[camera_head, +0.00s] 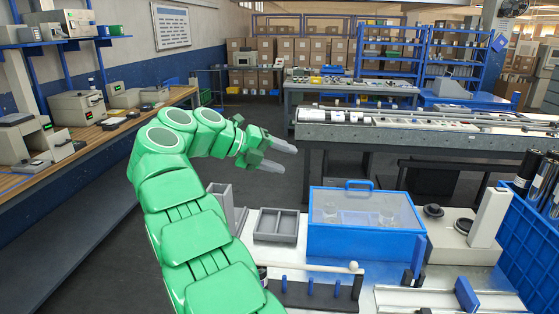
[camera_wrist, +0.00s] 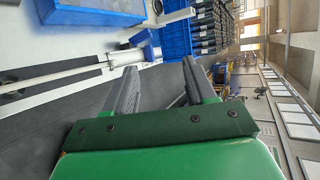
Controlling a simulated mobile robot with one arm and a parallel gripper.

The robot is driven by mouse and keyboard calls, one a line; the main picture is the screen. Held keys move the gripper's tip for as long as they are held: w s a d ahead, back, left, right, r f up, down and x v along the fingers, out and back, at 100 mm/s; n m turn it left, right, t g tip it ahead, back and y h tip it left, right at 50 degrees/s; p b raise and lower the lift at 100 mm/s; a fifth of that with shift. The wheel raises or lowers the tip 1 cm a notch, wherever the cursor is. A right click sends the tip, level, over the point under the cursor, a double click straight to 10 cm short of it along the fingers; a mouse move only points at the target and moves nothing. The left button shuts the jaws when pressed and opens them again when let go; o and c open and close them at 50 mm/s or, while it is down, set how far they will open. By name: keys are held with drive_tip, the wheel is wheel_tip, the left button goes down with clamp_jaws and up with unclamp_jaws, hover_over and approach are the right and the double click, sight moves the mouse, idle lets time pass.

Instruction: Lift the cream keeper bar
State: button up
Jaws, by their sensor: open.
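The cream keeper bar (camera_head: 315,267) appears as a thin pale bar with a round knob at its right end. It lies across the top of a dark rack (camera_head: 310,295) with several blue pegs, at the front of the near bench in the head view. Its left end is close to my green arm and partly hidden. My gripper (camera_head: 289,159) is stretched out over the aisle, well above and beyond the bar, and touches nothing. Its two grey fingers are apart and empty in the wrist view (camera_wrist: 158,75). I cannot make out the keeper bar in the wrist view.
A blue box with a clear lid (camera_head: 366,240) stands behind the bar. A grey divided tray (camera_head: 276,228) is left of it. A cream device (camera_head: 460,240) and a blue crate (camera_head: 530,235) stand at the right. A long machine bench (camera_head: 430,135) lies beyond the aisle.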

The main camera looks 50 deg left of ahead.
drive_tip(key=s+d+r, duration=0.6)
drive_tip(key=d+r, duration=0.2)
drive_tip(key=d, duration=0.3)
drive_tip(key=shift+r, duration=0.15)
idle(1.0)
drive_tip(key=shift+d, duration=0.15)
idle(0.4)
